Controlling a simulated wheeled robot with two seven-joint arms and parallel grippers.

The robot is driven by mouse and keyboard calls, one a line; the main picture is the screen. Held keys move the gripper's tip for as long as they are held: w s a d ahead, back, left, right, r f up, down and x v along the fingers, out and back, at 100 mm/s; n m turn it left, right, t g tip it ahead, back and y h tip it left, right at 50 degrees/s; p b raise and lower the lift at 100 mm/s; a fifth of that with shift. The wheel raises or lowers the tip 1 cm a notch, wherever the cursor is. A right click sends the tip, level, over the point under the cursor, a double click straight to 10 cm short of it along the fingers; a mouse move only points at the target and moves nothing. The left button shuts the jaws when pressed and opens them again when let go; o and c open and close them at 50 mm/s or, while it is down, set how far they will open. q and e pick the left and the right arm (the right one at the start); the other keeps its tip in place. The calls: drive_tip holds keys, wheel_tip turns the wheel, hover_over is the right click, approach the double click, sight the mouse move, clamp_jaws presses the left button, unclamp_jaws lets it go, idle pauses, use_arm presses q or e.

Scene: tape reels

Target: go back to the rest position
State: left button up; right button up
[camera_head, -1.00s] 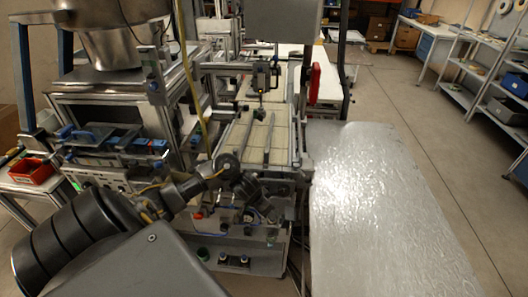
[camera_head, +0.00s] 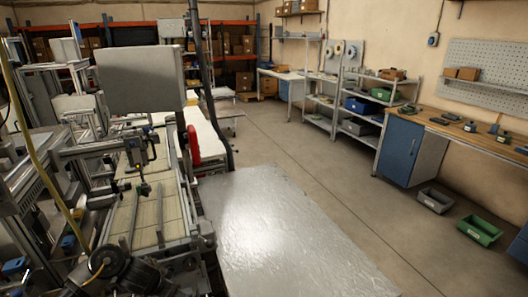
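Neither of my grippers shows in the head view, and no part of my arms can be made out clearly. The view takes in a conveyor machine (camera_head: 150,222) at the left and a silver-topped table (camera_head: 265,215) beside it. Round, reel-like discs (camera_head: 350,50) show small at the back, near the shelves; their details are too small to tell.
Metal shelves (camera_head: 362,108) with bins stand at the back right. A workbench (camera_head: 475,142) with a blue cabinet (camera_head: 398,148) runs along the right wall. A grey bin (camera_head: 435,201) and a green bin (camera_head: 480,230) lie on the floor. Open floor (camera_head: 345,195) lies between table and bench.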

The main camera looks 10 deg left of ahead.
use_arm(q)
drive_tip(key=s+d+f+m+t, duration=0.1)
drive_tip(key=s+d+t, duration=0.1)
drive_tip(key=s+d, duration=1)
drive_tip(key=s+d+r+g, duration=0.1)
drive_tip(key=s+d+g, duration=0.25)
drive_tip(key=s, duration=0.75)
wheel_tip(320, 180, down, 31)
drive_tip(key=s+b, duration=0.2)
drive_tip(key=b, duration=0.2)
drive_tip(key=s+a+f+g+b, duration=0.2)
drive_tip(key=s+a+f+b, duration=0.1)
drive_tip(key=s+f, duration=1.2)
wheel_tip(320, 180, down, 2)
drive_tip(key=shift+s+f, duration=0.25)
